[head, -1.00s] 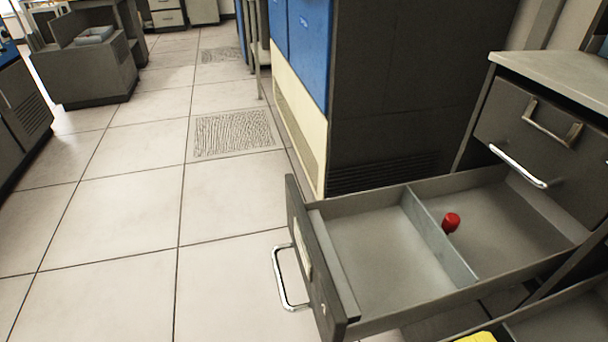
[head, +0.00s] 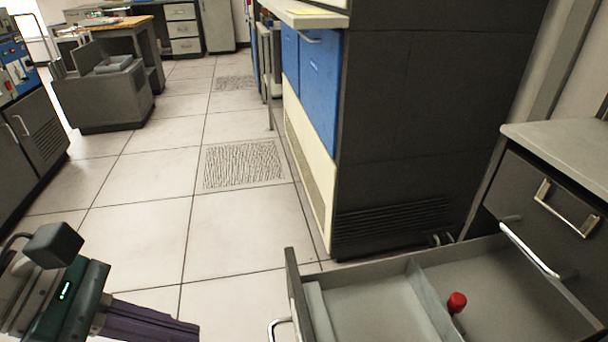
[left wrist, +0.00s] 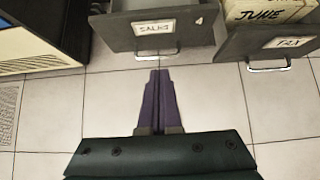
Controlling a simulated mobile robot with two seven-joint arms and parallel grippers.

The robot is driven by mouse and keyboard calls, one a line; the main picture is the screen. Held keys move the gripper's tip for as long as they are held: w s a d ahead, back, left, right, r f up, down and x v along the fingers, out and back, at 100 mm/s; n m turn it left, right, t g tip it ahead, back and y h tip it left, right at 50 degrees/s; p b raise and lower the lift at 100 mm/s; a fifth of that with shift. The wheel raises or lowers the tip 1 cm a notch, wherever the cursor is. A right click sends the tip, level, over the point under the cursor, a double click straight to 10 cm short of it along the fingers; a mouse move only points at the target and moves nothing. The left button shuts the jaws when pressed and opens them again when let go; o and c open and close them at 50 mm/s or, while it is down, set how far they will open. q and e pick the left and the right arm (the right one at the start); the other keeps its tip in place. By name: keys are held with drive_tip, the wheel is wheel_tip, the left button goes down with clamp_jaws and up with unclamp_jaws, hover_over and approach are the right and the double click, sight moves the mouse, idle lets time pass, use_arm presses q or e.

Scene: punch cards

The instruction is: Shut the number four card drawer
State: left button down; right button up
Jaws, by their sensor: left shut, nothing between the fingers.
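An open grey drawer (head: 293,296) with a divider stands out from the cabinet at the lower right of the head view. A small red object (head: 456,302) lies in its rear part. My left gripper (head: 190,328), with purple fingers, is shut and empty over the floor to the left of the drawer. In the left wrist view its fingertips (left wrist: 160,74) point at an open labelled drawer front (left wrist: 153,29), just short of its handle. A second open drawer front (left wrist: 287,42) is to the right. I see no number four. My right gripper is out of view.
Cards marked JUNE (left wrist: 268,11) stand in the right-hand drawer. A closed drawer (head: 540,203) with a chrome handle is above the open one. A dark cabinet with blue panels (head: 319,80) stands behind. The tiled floor (head: 140,240) to the left is clear.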

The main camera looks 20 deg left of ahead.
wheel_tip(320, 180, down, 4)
drive_tip(key=b, duration=0.3)
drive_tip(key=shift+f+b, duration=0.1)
drive_tip(key=shift+b, duration=0.25)
use_arm(q)
drive_tip(key=x, duration=0.3)
drive_tip(key=d+r+x, duration=0.1)
drive_tip(key=x, duration=0.7)
drive_tip(key=shift+w+d+r, duration=0.15)
drive_tip(key=shift+w+d, duration=0.15)
drive_tip(key=shift+w, duration=0.2)
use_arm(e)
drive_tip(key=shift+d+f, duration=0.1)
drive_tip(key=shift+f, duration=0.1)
use_arm(q)
drive_tip(key=shift+w+d, duration=0.2)
drive_tip(key=shift+d, duration=0.15)
drive_tip(key=shift+d, duration=0.1)
